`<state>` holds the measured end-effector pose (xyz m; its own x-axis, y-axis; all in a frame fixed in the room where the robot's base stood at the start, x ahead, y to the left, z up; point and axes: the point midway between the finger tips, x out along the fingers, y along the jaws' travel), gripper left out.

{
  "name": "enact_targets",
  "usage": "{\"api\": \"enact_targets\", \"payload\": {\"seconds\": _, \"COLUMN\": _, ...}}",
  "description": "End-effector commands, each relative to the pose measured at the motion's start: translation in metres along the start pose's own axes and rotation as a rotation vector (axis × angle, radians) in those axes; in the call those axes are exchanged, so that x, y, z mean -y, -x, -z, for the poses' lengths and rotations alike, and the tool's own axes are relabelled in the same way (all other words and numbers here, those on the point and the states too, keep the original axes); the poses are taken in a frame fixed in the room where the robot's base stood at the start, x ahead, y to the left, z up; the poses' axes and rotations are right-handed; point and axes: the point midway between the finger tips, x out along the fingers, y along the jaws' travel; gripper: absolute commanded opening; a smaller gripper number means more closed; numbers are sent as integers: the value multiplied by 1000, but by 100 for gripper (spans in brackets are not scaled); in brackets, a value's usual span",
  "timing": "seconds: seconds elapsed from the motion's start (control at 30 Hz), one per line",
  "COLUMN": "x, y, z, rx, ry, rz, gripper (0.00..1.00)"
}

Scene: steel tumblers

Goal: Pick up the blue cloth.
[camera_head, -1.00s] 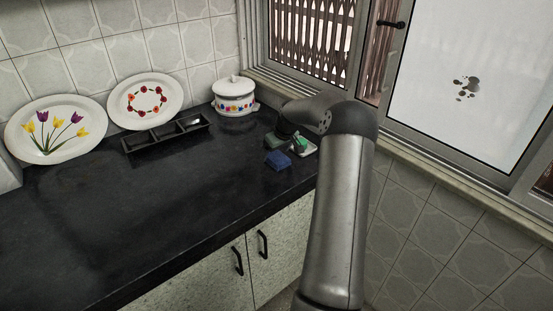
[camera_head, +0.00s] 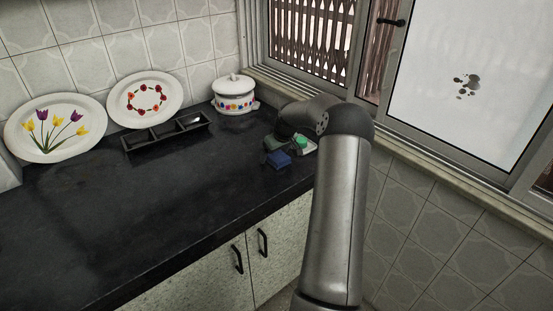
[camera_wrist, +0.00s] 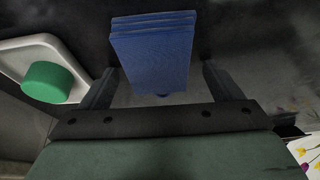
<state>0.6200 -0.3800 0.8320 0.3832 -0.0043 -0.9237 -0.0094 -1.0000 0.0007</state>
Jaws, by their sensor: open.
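The blue cloth (camera_head: 279,161) is a small folded stack on the dark counter near its right end. In the wrist view the blue cloth (camera_wrist: 152,48) shows its layered edge and lies between the two fingers. My gripper (camera_wrist: 160,82) is open, with one finger on each side of the cloth and a visible gap on both sides. In the head view my gripper's greenish body (camera_head: 275,143) is just behind the cloth, and its fingers cannot be made out.
A white dish (camera_wrist: 58,50) with a green round item (camera_wrist: 47,82) is close beside the cloth. A flowered pot (camera_head: 234,97), a black divided tray (camera_head: 165,132) and two plates stand along the wall. The counter's left and front are clear.

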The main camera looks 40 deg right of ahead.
Motion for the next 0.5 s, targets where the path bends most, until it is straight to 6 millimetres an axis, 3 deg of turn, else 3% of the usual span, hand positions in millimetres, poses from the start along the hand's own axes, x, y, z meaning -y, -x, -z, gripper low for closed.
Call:
{"api": "enact_targets", "payload": {"seconds": 0.17, "x": 0, "y": 0, "z": 0, "rx": 1, "ry": 0, "rz": 0, "gripper": 83}}
{"api": "enact_targets", "payload": {"seconds": 0.33, "x": 0, "y": 0, "z": 0, "rx": 1, "ry": -1, "rz": 0, "gripper": 37}}
{"api": "enact_targets", "payload": {"seconds": 0.5, "x": 0, "y": 0, "z": 0, "rx": 1, "ry": -1, "rz": 0, "gripper": 37}}
